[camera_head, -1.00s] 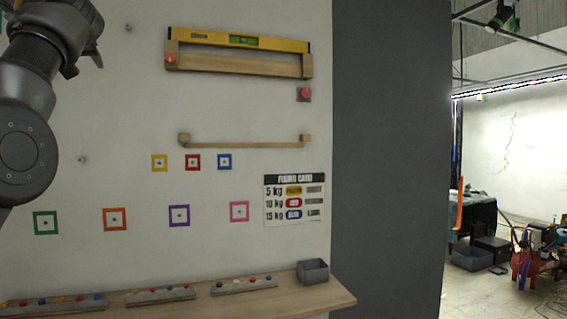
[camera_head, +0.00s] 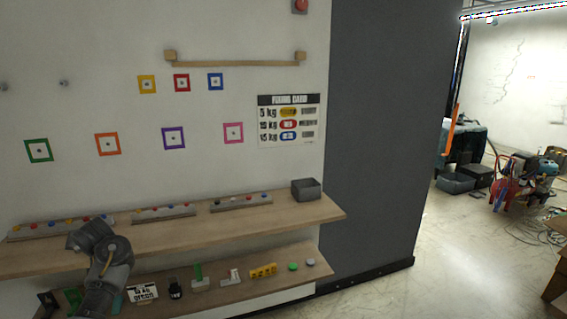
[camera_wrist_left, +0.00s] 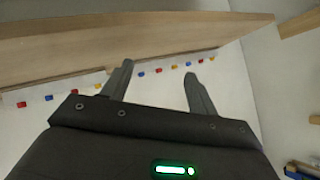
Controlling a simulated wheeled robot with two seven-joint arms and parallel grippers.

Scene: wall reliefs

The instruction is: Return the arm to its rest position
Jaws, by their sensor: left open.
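My left arm (camera_head: 100,255) comes in at the lower left of the head view, in front of the wooden shelves. Its gripper cannot be made out there. In the left wrist view my left gripper (camera_wrist_left: 155,82) has its two dark fingers spread apart with nothing between them. Beyond the fingers are a wooden board (camera_wrist_left: 140,45) and a row of small coloured pieces on a pale surface. My right gripper is not in view.
The upper shelf (camera_head: 250,222) carries strips of coloured pegs and a grey bin (camera_head: 306,189). The lower shelf holds several small items, including a yellow block (camera_head: 263,270). The wall has coloured square frames, a fixing card (camera_head: 288,120) and a wooden rail (camera_head: 235,63).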

